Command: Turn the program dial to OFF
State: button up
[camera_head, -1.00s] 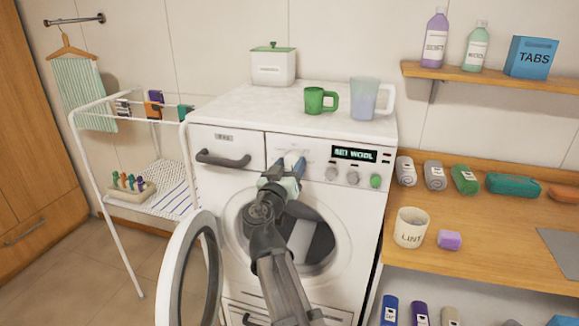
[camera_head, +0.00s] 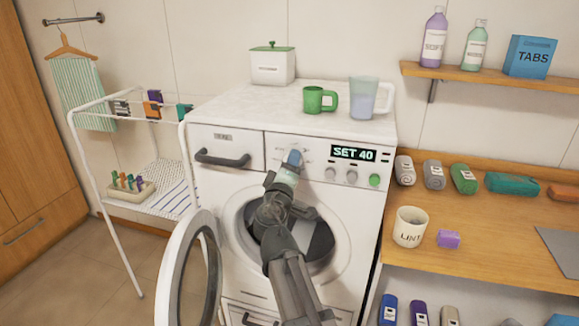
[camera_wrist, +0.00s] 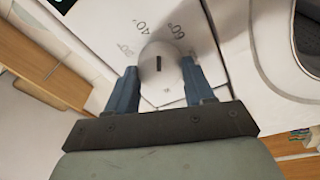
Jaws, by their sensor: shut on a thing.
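The white washing machine (camera_head: 350,207) has its round door (camera_head: 187,285) swung open to the left. Its panel display (camera_head: 354,154) reads "SET 40". The program dial (camera_wrist: 161,72) is a pale round knob with a dark pointer line; the wrist view shows "40" and "60" printed beside it. My gripper (camera_head: 292,158) is at the panel, with its two blue fingers (camera_wrist: 160,82) on either side of the dial, shut on it. In the head view my gripper hides most of the dial. I cannot make out an OFF mark.
A green mug (camera_head: 314,101) and a clear jug (camera_head: 364,98) stand on top. A drying rack (camera_head: 110,215) is left; a wooden counter (camera_head: 480,221) is right.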

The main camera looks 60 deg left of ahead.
jog(key=n, duration=0.8)
jog(key=n+h, duration=0.1)
jog(key=n, duration=0.7)
jog(key=n+g+h, duration=0.1)
jog(key=n, duration=0.7)
jog(key=shift+r, duration=0.25)
jog(key=shift+h, duration=0.3)
jog(key=o, duration=1)
jog(key=shift+o, duration=0.2)
jog(key=shift+d, duration=0.1)
jog(key=v, duration=1.3)
jog(key=shift+s+d+r, duration=0.15)
jog(key=shift+s+d, duration=0.05)
jog(key=shift+d, duration=0.1)
